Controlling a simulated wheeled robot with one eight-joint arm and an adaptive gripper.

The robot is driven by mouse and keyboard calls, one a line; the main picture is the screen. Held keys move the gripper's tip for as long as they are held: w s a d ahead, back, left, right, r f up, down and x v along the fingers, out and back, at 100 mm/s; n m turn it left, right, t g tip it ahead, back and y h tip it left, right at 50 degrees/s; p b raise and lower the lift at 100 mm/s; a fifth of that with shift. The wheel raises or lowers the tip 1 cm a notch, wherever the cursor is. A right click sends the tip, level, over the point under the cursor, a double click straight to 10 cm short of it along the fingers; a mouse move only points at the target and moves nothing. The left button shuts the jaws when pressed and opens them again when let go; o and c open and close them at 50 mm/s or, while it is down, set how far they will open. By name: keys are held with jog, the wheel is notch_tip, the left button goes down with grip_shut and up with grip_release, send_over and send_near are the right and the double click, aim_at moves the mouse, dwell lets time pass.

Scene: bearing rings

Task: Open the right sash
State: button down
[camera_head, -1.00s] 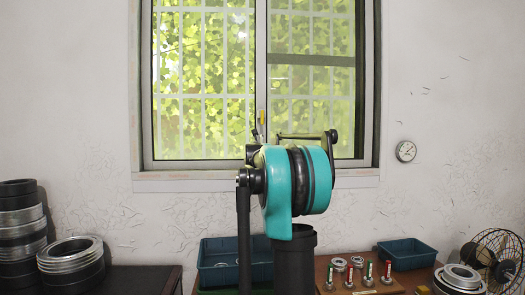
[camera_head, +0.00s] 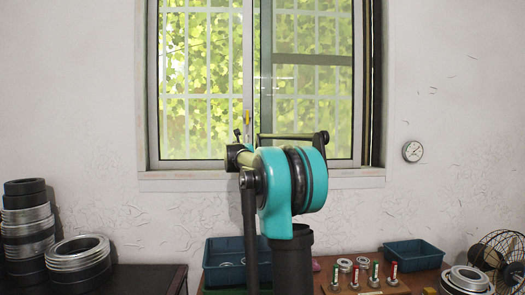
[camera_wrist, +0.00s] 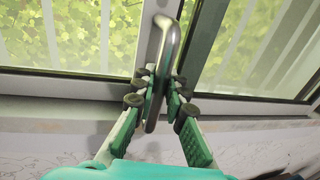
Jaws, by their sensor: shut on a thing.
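The right sash (camera_head: 312,108) is a glazed window panel. A narrow gap (camera_head: 367,110) shows between its right edge and the window frame's right side. In the wrist view, a curved metal handle (camera_wrist: 169,52) stands on the sash's upright bar. My gripper (camera_wrist: 162,93) is shut on the handle's lower part, with its fingers on either side. In the head view my teal and black arm stands before the lower middle of the window and hides most of the gripper and the handle. The left sash (camera_head: 200,75) is beside it and partly overlaps it.
The window sill (camera_head: 350,179) runs below the sashes. A round gauge (camera_head: 412,151) hangs on the wall to the right. Bearing rings (camera_head: 78,252), blue bins (camera_head: 413,252) and a fan (camera_head: 503,258) stand below, at the sides.

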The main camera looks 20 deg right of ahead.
jog(key=w+a, duration=0.2)
jog(key=a, duration=0.7)
jog(key=w+a, duration=0.3)
jog(key=a, duration=0.6)
jog(key=shift+w, duration=0.15)
jog(key=shift+a, duration=0.1)
jog(key=c, duration=1.5)
grip_release()
jog(key=shift+c, duration=0.2)
jog(key=v, duration=1.2)
